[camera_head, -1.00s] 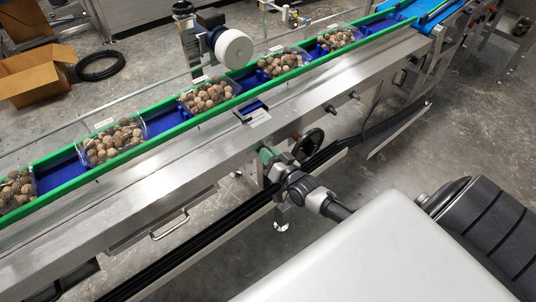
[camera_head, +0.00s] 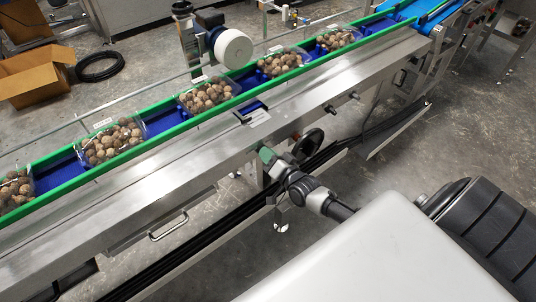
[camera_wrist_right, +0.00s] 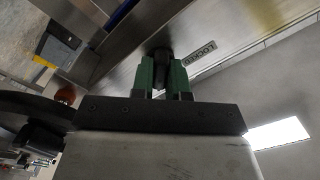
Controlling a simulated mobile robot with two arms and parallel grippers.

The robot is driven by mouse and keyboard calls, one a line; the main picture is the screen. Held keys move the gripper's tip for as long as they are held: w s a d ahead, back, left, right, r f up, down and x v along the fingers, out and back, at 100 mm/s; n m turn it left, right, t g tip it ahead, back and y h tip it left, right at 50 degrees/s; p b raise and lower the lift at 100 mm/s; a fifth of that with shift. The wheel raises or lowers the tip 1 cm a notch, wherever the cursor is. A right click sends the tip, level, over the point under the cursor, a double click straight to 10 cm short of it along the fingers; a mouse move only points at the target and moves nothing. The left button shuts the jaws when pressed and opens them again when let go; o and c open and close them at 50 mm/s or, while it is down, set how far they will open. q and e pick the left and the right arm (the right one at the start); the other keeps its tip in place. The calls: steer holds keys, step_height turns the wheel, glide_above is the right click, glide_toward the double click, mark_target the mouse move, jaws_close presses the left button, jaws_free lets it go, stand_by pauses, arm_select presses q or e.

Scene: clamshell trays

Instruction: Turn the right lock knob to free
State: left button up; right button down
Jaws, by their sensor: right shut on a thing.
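The dark lock knob (camera_wrist_right: 162,66) sits on the conveyor's metal side, with a "LOCKED" label (camera_wrist_right: 199,54) beside it on the right in the right wrist view. My right gripper (camera_wrist_right: 162,76) has its two green fingers shut on the knob, one on each side. In the head view my right gripper (camera_head: 268,157) is at the near side of the conveyor, below its edge, and the gripper and arm hide the knob there. My left gripper is not in view.
The conveyor's green rail (camera_head: 165,136) runs diagonally, with clear trays of brown round items (camera_head: 206,97) on its blue belt. A black handwheel (camera_head: 308,143) is close to the right of my gripper. Two small black knobs (camera_head: 331,109) stick out farther along. An open cardboard box (camera_head: 36,80) lies beyond.

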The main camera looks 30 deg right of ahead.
steer(key=shift+f, duration=0.1)
steer(key=c, duration=1.1)
jaws_free()
steer(key=s, duration=0.7)
steer(key=s+d, duration=0.1)
steer(key=s, duration=0.3)
steer(key=shift+p, duration=0.35)
